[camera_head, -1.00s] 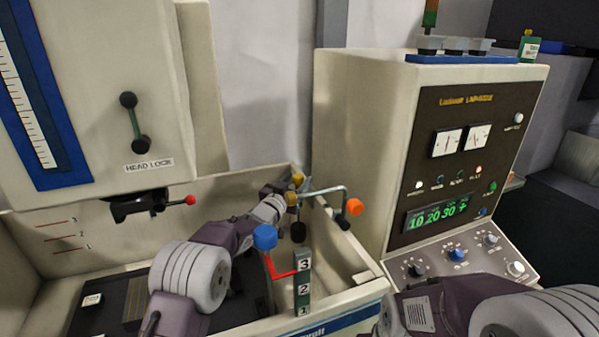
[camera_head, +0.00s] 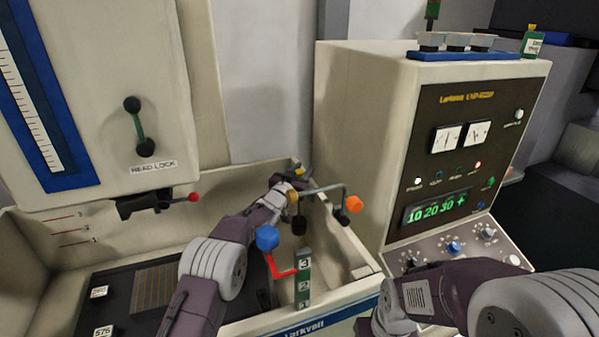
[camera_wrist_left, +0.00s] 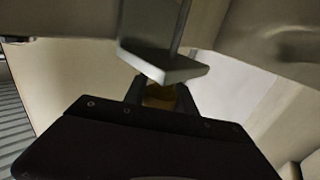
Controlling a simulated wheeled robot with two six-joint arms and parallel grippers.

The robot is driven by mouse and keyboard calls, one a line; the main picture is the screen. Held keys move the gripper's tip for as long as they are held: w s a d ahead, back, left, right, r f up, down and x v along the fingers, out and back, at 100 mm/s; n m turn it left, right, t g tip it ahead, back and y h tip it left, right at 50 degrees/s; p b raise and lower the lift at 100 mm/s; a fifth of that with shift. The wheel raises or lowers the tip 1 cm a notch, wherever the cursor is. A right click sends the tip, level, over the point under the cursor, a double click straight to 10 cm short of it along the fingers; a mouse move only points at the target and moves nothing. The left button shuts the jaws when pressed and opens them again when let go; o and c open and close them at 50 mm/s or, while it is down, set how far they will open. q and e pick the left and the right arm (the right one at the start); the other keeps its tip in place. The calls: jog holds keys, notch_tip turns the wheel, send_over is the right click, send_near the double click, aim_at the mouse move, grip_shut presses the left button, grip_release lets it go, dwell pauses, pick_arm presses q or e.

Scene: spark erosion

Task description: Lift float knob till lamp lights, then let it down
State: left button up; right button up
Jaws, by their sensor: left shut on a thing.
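My left gripper (camera_head: 297,181) reaches over the far inner side of the machine's tank. In the left wrist view its fingers (camera_wrist_left: 162,97) are shut on a small amber-yellow knob (camera_wrist_left: 160,92), mostly hidden between them. Yellow also shows at the gripper's tip in the head view. I take this as the float knob; its stem is hidden. On the control cabinet a row of small lamps shows: the white one (camera_head: 418,181) is pale, the red one (camera_head: 478,165) looks lit, and those between look dark. My right gripper is out of view; only its arm shows at the bottom right.
A bent pipe with an orange knob (camera_head: 354,204) passes close to the left gripper. A blue knob (camera_head: 267,238) on a red lever stands nearer, beside a numbered post (camera_head: 304,278). The tank's wall (camera_head: 350,262) rises on the right. The control cabinet (camera_head: 360,130) stands behind.

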pick_arm(q)
jog(key=shift+r+p, duration=0.9)
jog(key=shift+r, duration=0.45)
jog(key=shift+f, duration=0.15)
dwell(0.6)
notch_tip(320, 180, down, 2)
jog(key=shift+f+b, duration=0.2)
jog(key=shift+b, duration=0.95)
jog(key=o, duration=1)
jog(key=shift+r, duration=0.1)
jog(key=shift+s, duration=0.1)
